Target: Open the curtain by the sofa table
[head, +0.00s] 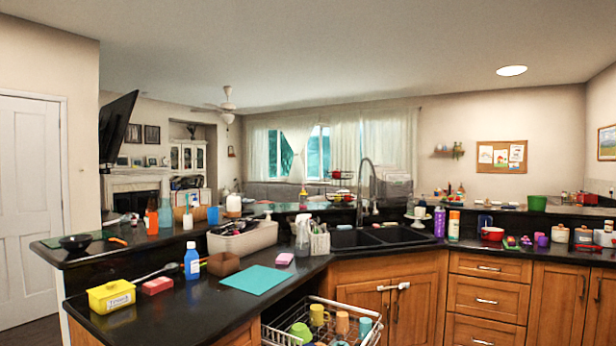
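Pale sheer curtains (387,140) hang over a wide window on the far wall, beyond the kitchen counters. The right part hangs closed. On the left, a gathered panel (298,150) hangs between two bare panes of window glass (318,152), where greenery shows. A grey sofa (272,190) stands below the window, mostly hidden by the raised counter. I cannot make out a sofa table. My gripper is not in view.
A dark L-shaped counter (190,310) with a double sink (380,236) and many items blocks the way ahead. A dishwasher rack (268,330) with cups is pulled out low in front. A white door (28,200) is at left, with dark floor beside it.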

